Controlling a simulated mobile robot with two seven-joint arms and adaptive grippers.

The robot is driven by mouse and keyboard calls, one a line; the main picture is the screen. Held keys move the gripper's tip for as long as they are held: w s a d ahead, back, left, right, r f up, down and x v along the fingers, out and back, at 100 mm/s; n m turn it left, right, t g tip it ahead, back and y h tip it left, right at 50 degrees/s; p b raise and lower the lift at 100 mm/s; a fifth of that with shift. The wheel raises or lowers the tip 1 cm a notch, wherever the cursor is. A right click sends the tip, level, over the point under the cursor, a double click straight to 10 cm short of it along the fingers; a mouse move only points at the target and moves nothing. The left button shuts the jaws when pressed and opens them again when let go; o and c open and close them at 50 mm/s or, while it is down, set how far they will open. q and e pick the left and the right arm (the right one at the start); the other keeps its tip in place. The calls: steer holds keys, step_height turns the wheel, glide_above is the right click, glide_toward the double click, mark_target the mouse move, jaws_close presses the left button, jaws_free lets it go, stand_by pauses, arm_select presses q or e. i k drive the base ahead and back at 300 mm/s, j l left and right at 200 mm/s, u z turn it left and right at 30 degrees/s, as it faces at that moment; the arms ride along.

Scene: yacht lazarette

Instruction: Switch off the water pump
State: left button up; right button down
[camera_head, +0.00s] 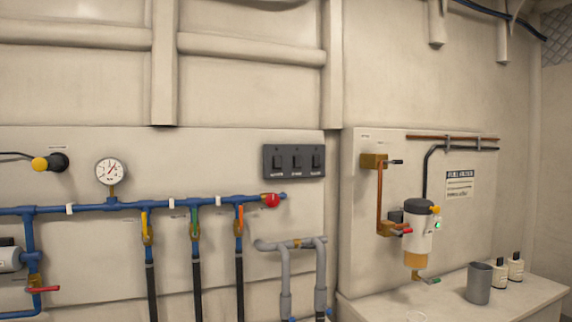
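A dark panel (266,174) with three rocker switches is mounted on the cream wall, right of the picture's middle. Its left switch (278,160), middle switch (297,160) and right switch (317,160) each have a small label below, too small to read. I cannot tell which way each switch is set. A grey cylindrical body (9,259), possibly the pump, is cut off at the left edge beside the blue pipe. Neither of my grippers is in view.
A blue pipe (95,207) runs below the panel with a gauge (111,171), several coloured valve handles and a red knob (270,200). Right are a filter (418,235), a grey cup (478,283) and small bottles on a ledge (530,293). The space before the panel is clear.

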mark_target(277, 160)
steer(key=i+l, duration=0.15)
steer(key=i, duration=0.2)
steer(key=i+l, duration=0.15)
steer(key=i, duration=0.15)
steer(key=u, duration=1.2)
